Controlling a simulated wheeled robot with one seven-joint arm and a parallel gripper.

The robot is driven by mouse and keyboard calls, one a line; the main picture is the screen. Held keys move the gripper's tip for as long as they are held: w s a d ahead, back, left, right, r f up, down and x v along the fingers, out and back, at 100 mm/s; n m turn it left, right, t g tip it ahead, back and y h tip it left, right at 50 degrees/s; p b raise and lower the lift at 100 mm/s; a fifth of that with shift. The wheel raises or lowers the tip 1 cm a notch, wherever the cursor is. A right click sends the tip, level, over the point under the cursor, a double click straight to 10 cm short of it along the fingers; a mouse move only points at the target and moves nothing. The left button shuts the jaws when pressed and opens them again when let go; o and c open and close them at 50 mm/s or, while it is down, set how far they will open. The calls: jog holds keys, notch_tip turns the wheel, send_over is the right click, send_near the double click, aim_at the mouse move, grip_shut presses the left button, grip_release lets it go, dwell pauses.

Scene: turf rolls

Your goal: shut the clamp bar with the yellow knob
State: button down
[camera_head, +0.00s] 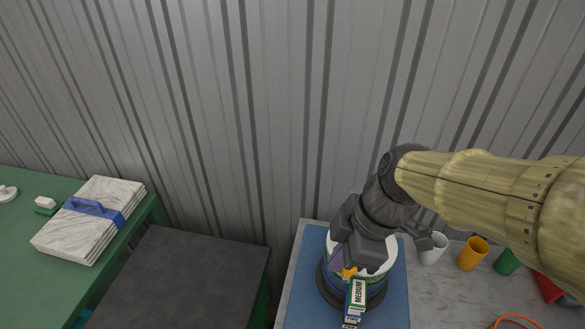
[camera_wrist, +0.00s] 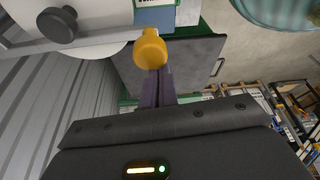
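The yellow knob (camera_head: 348,273) shows just below my gripper in the head view, over a round white and blue drum (camera_head: 379,284). In the wrist view the yellow knob (camera_wrist: 150,47) sits at the end of a pale metal clamp bar (camera_wrist: 100,41), which crosses a white disc. A dark round knob (camera_wrist: 58,25) stands near the bar's other side. My gripper (camera_wrist: 157,72) has its purple fingers close together, with their tips right at the yellow knob. They appear shut beside it, not around it; exact contact is hard to see. The gripper's body hides part of the drum in the head view.
White (camera_head: 433,248), orange (camera_head: 472,254) and green (camera_head: 507,262) cups stand right of the drum. A strapped stack of slabs (camera_head: 88,222) lies on the green table at left. A corrugated wall is behind.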

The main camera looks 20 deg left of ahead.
jog(key=s+a, duration=0.2)
jog(key=a, duration=0.2)
jog(key=v, duration=1)
jog(key=shift+w, duration=0.3)
jog(key=shift+d, duration=0.15)
